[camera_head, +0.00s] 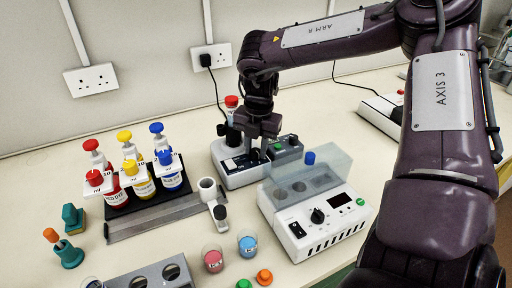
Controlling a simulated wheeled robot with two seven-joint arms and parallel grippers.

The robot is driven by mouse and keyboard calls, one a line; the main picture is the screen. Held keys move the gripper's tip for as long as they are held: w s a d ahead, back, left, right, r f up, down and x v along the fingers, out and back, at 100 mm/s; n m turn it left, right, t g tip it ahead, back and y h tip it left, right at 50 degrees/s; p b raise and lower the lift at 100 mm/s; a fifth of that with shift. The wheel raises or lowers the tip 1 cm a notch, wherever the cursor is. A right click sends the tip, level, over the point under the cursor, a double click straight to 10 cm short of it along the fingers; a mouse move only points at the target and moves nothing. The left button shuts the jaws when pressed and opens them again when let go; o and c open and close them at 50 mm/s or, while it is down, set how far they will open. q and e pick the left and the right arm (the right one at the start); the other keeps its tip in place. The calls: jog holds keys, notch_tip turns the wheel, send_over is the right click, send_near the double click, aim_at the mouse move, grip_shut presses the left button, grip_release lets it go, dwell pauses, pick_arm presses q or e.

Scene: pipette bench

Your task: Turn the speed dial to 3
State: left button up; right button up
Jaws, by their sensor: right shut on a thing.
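My right gripper (256,152) reaches down from the arm over a small white bench device (238,178) with a dark top panel, at the middle back of the bench. Its fingers are shut on a small part at that panel, which I take to be the speed dial. The fingers hide the dial, so its pointer and number cannot be read. A red-capped tube (232,101) stands upright at the back of this device. My left gripper is not in view.
A white box (315,222) with a black knob and clear lid stands just right and in front. A rack of red, yellow and blue bottles (145,205) is at left. Two small beakers (213,260) stand in front.

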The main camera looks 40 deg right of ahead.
aim_at(257, 150)
jog(key=n, duration=0.4)
jog(key=shift+n, duration=1.7)
jog(key=shift+w, duration=0.1)
jog(key=o, duration=1)
jog(key=shift+d+r+b, duration=0.2)
jog(key=shift+r+b, duration=0.25)
jog(key=shift+r, duration=3.5)
